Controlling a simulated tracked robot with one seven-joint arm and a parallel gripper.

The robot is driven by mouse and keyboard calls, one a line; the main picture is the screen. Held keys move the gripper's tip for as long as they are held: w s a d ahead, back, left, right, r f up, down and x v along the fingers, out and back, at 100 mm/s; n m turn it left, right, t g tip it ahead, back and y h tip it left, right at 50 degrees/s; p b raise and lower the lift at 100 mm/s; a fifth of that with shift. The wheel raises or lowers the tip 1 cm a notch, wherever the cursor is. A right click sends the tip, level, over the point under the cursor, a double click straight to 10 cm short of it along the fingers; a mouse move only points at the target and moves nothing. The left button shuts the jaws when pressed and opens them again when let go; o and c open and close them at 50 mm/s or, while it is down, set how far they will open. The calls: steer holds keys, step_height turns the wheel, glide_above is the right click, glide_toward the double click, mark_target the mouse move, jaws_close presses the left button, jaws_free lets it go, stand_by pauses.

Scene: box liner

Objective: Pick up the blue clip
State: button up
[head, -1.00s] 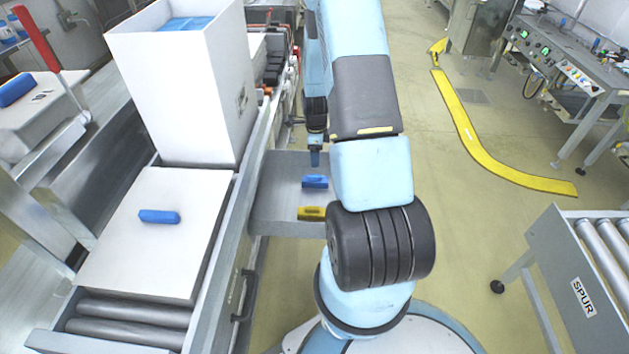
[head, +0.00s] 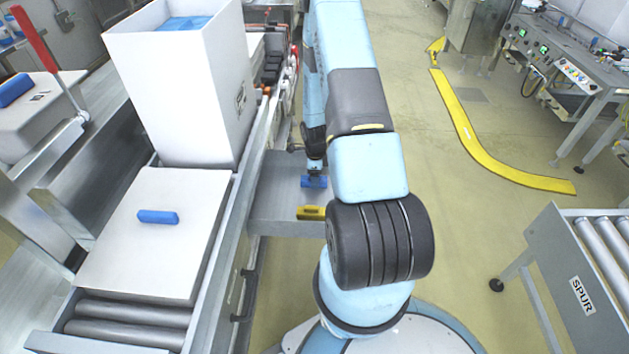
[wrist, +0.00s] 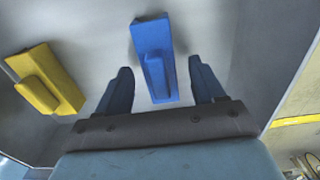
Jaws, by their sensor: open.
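A blue clip (head: 314,182) lies on a grey shelf (head: 275,205) beside the conveyor. In the wrist view the blue clip (wrist: 154,60) is a flat block with a raised ridge, its near end between my two fingers. My gripper (wrist: 160,82) is open, with one blue finger on each side of the clip and a visible gap to both. In the head view my gripper (head: 314,170) is right at the clip and partly hides it. Whether the fingers touch the shelf cannot be told.
A yellow clip (head: 311,213) lies on the same shelf, to the left of my gripper in the wrist view (wrist: 46,78). Another blue clip (head: 158,217) lies on a closed white box (head: 120,260). A tall white box (head: 180,90) with a blue liner stands behind it.

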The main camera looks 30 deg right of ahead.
steer(key=shift+f, duration=0.85)
steer(key=c, duration=1)
